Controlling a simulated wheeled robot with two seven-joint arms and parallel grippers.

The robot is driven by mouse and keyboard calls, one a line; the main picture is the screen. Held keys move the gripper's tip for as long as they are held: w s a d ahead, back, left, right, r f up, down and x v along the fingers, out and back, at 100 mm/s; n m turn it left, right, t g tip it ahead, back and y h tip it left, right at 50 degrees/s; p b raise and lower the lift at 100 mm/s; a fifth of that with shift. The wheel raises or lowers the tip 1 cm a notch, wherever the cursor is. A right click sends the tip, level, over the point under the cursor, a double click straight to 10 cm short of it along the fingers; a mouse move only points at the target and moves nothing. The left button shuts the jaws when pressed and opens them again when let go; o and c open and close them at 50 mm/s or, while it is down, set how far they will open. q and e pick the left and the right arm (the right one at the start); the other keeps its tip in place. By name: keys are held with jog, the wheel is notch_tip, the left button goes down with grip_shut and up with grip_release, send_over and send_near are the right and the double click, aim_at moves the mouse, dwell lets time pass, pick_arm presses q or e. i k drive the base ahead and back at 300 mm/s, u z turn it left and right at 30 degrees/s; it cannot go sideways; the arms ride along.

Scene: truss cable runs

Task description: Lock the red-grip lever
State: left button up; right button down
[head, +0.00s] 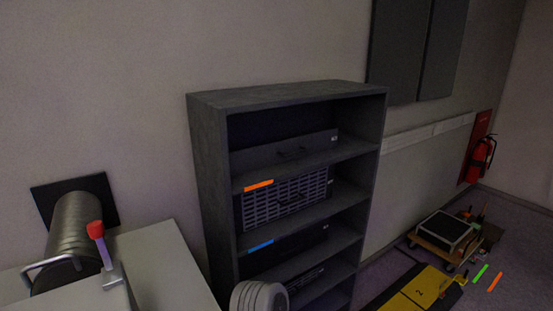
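The lever with the red grip (96,230) stands at the lower left of the head view. Neither of my grippers shows in the head view.
A ribbed grey cylinder (73,228) on a black wall plate and a metal handle (50,262) are beside the lever. A dark shelf (206,170) stands right of the grey cabinet top (165,265).

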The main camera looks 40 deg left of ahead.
aim_at(96, 229)
jog(key=i, duration=2.35)
jog(key=u, duration=5.2)
jog(key=i, duration=0.55)
